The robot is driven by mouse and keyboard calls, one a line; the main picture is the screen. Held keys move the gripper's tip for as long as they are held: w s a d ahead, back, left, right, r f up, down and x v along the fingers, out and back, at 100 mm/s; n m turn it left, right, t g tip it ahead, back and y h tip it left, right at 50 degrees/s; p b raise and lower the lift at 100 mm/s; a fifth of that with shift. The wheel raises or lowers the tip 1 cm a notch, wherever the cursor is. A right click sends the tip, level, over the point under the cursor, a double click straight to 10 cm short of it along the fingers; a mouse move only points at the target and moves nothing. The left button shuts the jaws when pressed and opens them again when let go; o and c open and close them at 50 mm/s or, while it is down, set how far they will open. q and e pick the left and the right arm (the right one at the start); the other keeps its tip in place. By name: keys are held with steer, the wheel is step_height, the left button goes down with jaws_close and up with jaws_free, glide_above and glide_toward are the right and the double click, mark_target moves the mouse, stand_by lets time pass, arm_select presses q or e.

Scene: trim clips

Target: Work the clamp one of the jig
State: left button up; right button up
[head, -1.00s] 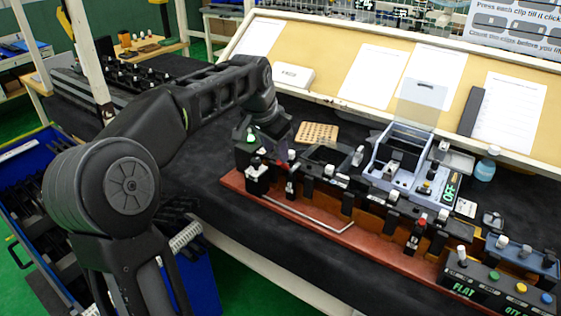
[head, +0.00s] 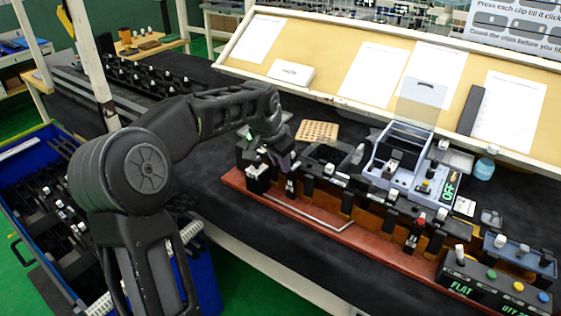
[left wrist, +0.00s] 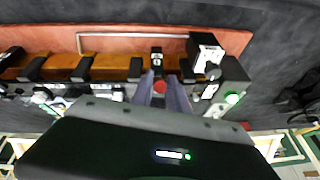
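The jig is a long red-brown base (head: 325,227) with an orange-brown strip and several black clamps. A black clamp (head: 290,187) near its left end stands upright under my left gripper (head: 281,163). In the left wrist view, this clamp's red knob (left wrist: 160,87) shows between the two grey-purple fingers of my left gripper (left wrist: 163,80). The fingers look open around the knob, with narrow gaps; contact is not clear. In the head view the arm hides the knob. A second red-topped clamp (head: 415,233) stands further right. My right gripper is not in view.
A black block with a white top (head: 257,177) stands left of the clamp. A thin metal rod (head: 310,214) lies along the base's front. A grey-blue box unit (head: 398,165) and a control panel (head: 495,285) are to the right. A perforated tan board (head: 317,131) lies behind.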

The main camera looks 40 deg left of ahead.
arm_select(q)
jaws_close()
stand_by(1.0)
